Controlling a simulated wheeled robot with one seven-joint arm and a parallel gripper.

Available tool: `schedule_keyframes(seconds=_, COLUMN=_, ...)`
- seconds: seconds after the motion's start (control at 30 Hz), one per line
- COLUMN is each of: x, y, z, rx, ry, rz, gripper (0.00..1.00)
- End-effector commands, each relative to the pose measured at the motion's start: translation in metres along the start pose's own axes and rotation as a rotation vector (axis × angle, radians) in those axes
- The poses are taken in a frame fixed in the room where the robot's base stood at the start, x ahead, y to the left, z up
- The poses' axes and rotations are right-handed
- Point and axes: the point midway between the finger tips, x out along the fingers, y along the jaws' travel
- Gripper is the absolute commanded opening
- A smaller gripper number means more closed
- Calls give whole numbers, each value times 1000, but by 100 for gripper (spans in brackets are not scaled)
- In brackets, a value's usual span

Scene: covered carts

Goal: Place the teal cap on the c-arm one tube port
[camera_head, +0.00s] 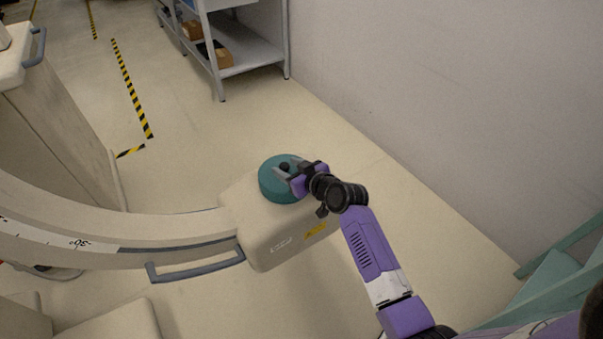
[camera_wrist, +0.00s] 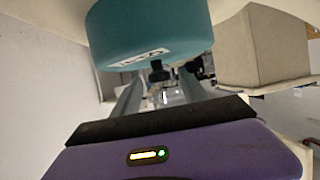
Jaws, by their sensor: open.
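The teal cap (camera_head: 272,190) is a round, thick disc with a dark knob (camera_head: 285,166) on top. It sits on the upper face of the beige c-arm tube housing (camera_head: 285,235), at the end of the curved arm; the port under it is hidden. My gripper (camera_head: 287,172) is over the cap, with its fingers open on either side of the knob. In the wrist view the cap (camera_wrist: 150,30) fills the top, with a pale label on its side. The gripper fingers (camera_wrist: 160,85) are apart there, with the dark knob between them. Contact cannot be told.
The curved c-arm (camera_head: 170,232) with a grey handle (camera_head: 195,267) extends left. A pale wall (camera_head: 420,80) stands to the right and a metal shelf rack (camera_head: 250,50) at the back. Teal furniture (camera_head: 555,275) is at the lower right. The floor behind the housing is clear.

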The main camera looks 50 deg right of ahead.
Motion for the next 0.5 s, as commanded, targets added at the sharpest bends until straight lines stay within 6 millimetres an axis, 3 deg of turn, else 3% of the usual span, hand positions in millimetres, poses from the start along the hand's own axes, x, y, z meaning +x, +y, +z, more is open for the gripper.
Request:
schedule_keyframes(seconds=0.3, x=-67, y=0, z=0, rx=0, ry=-1, rz=1, gripper=51)
schedule_keyframes(seconds=0.5, x=-94, y=0, z=0, rx=0, ry=0, rz=1, gripper=51)
